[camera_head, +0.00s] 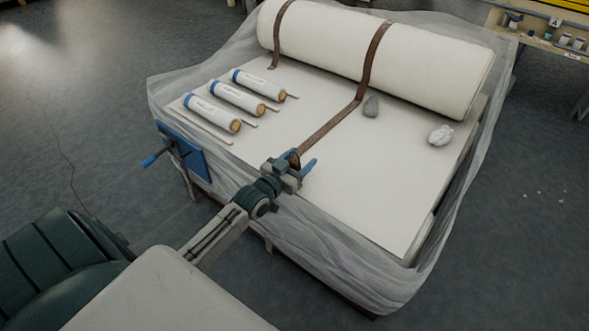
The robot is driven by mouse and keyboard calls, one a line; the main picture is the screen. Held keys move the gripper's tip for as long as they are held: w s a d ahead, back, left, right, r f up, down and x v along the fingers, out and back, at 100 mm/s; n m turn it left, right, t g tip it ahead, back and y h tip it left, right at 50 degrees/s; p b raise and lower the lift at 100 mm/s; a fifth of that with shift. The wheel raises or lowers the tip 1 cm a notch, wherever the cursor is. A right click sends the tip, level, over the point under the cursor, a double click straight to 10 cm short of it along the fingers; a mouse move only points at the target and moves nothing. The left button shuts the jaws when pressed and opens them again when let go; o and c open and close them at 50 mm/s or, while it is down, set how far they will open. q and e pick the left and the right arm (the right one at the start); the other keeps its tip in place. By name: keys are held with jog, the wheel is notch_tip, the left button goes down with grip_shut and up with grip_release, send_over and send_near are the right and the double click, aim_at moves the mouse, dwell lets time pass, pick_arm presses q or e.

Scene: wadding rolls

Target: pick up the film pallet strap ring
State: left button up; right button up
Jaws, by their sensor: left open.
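A brown strap (333,127) runs from the large white roll (430,72) across the white top of the film-wrapped pallet (350,200) toward its near edge. At the strap's near end is a small dark brown ring-like piece (295,158), partly hidden by my left gripper (300,163). My left gripper is open, with blue fingertips, right at this strap end. I cannot tell whether the ring lies between the fingers or just touches them. My right gripper is not in view.
Several labelled tubes (237,97) lie at the left of the pallet top. A grey stone-like lump (371,106) sits beside the strap, and a crumpled white wad (440,134) lies at the right. A blue panel with a handle (185,150) is on the left side. The top's front right is clear.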

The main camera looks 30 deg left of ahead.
pick_arm(q)
jog(key=c, duration=1)
jog(key=shift+c, duration=0.2)
